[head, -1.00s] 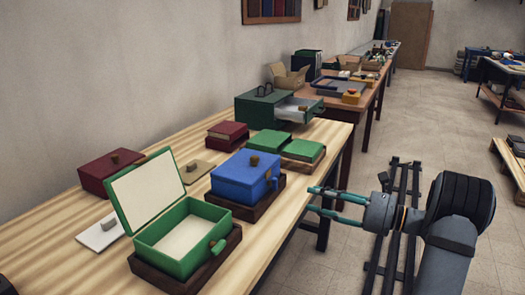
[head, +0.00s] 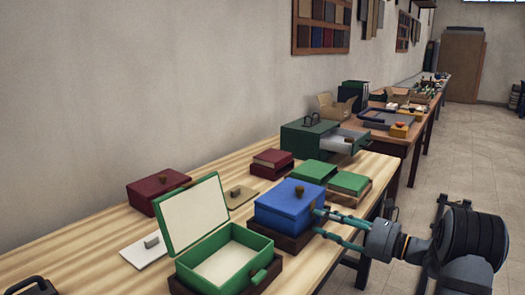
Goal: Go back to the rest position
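My gripper (head: 328,224) shows at the right in the head view, by the table's front edge. Its two teal fingers are spread apart and point left toward the blue box (head: 287,208). No object shows between them. The blue box is closed, has a brown knob on its lid and sits in a dark wooden tray. The fingertips appear close to the box's right side; I cannot tell whether they touch it.
A green box (head: 225,262) stands open at the front, empty. A closed dark red box (head: 157,192), a white lid (head: 146,250), green books (head: 348,184) and a green drawer cabinet (head: 311,140) share the wooden table. Open floor (head: 470,150) lies to the right.

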